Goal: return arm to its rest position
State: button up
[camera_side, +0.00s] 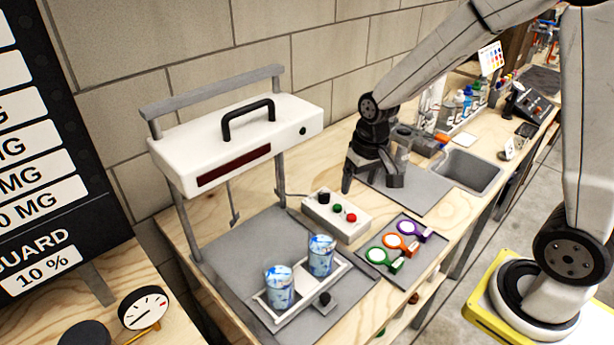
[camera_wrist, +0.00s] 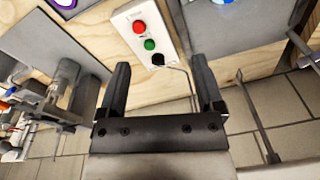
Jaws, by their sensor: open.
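My gripper (camera_side: 373,182) is above the wooden bench, near the button box (camera_side: 337,214) and the grey mat behind it. In the wrist view my gripper (camera_wrist: 160,88) shows two dark fingers spread apart with nothing between them. The button box (camera_wrist: 146,34), with red, green and black knobs, lies just beyond the fingertips in that view. My arm reaches over the bench from the upper right of the side view.
A dark tray (camera_side: 430,262) holds purple, orange and green ring filters. A sink (camera_side: 468,170) and bottles are behind at right.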

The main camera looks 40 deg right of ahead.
jog(key=s+a+n+t, duration=0.1)
jog(key=s+a+n, duration=0.1)
jog(key=s, duration=0.6)
jog(key=shift+s+n, duration=0.3)
jog(key=shift+n, duration=0.2)
jog(key=shift+c, duration=0.2)
